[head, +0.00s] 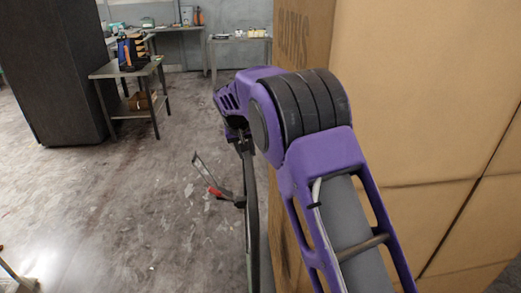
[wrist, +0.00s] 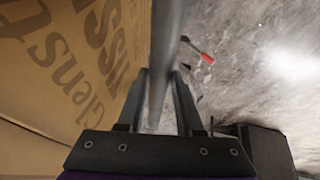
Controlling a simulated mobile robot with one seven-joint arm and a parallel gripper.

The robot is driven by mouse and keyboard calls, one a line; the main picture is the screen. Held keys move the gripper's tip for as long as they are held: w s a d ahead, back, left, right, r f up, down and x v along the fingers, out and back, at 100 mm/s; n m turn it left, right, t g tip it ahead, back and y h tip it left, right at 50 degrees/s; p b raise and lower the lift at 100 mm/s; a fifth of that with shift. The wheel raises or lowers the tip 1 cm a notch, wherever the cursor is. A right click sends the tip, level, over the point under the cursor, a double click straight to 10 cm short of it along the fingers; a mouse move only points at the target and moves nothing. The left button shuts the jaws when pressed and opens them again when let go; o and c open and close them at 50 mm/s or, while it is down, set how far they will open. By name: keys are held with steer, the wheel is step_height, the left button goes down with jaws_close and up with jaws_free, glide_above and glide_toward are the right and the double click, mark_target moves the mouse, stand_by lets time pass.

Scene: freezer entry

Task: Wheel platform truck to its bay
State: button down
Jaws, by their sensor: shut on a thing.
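My gripper (wrist: 165,90) is shut on the grey handle bar (wrist: 168,40) of the platform truck; the bar runs between its two fingers in the wrist view. In the head view my gripper (head: 240,142) is partly hidden under my purple wrist, and the truck's handle (head: 251,225) runs down from it. Tall cardboard boxes (head: 420,90) stand right beside the handle and fill the right side. Their printed side (wrist: 70,60) shows at left in the wrist view. The truck's deck and wheels are hidden, so I cannot tell whether the boxes rest on it. No marked bay is clear.
A red-tipped metal piece (head: 214,190) is close left of the handle. A dark cabinet (head: 55,70) stands at back left. A small table (head: 125,68) holds a dark and orange bag (head: 132,52). Benches (head: 240,39) line the back wall. The left-middle floor (head: 110,210) is clear.

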steer(key=shift+d+f, duration=0.1)
steer(key=shift+d, duration=0.05)
stand_by(0.4)
steer(key=c, duration=0.6)
jaws_free()
steer(key=shift+w, duration=0.15)
steer(key=shift+a, duration=0.2)
steer(key=shift+a, duration=0.1)
steer(key=v, duration=1.7)
steer(key=shift+r+p, duration=0.25)
steer(key=shift+p, duration=0.1)
